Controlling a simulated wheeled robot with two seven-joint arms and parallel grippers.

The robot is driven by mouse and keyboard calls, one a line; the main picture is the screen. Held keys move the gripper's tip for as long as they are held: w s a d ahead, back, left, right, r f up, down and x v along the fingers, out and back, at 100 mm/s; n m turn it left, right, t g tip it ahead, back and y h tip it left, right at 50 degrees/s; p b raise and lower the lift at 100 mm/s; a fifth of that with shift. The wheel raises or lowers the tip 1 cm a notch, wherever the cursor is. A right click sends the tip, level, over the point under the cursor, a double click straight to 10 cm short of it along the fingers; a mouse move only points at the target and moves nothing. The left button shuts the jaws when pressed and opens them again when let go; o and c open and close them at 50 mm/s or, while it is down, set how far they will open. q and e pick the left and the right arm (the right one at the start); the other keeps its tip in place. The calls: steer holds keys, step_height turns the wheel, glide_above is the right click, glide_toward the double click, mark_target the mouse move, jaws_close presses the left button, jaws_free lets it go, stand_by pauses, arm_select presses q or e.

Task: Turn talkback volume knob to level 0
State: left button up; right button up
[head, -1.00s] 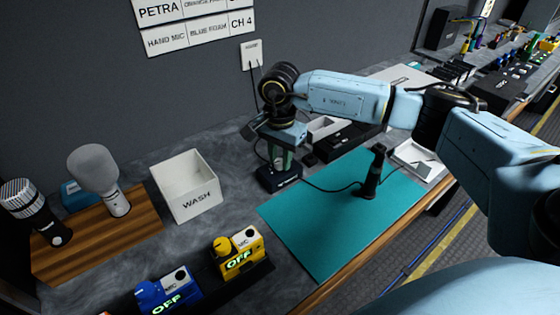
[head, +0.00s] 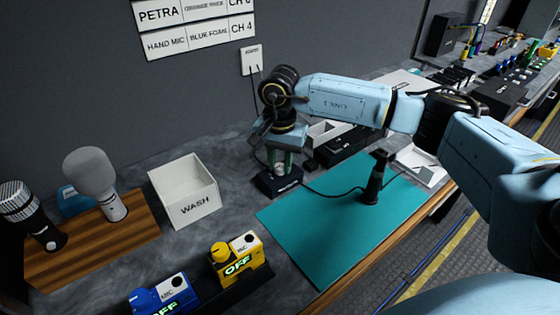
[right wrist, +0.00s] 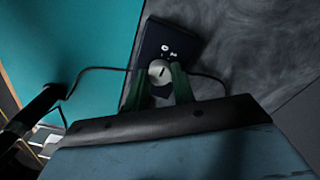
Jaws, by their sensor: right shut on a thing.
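The talkback box (head: 278,186) is a small dark navy unit at the back left edge of the teal mat, with a cable attached. In the right wrist view its dark face (right wrist: 170,45) shows white marks, and the round silver knob (right wrist: 160,71) has a dark pointer line. My right gripper (head: 281,167) comes down onto the box from above. In the right wrist view its green fingers (right wrist: 161,79) are shut on the knob, one on each side. The knob's level cannot be read. My left gripper is not in view.
A white WASH bin (head: 186,190) stands left of the box. A wooden board (head: 130,232) with microphones lies farther left. A black upright handset-like object (head: 375,178) stands on the teal mat (head: 325,235).

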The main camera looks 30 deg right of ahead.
mark_target(280, 165)
steer(key=o, duration=1)
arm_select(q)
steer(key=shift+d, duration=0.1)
arm_select(e)
steer(key=shift+r, duration=0.1)
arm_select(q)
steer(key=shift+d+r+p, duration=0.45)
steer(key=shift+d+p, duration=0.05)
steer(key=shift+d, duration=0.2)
arm_select(e)
step_height(280, 165, up, 13)
steer(key=shift+r, duration=0.15)
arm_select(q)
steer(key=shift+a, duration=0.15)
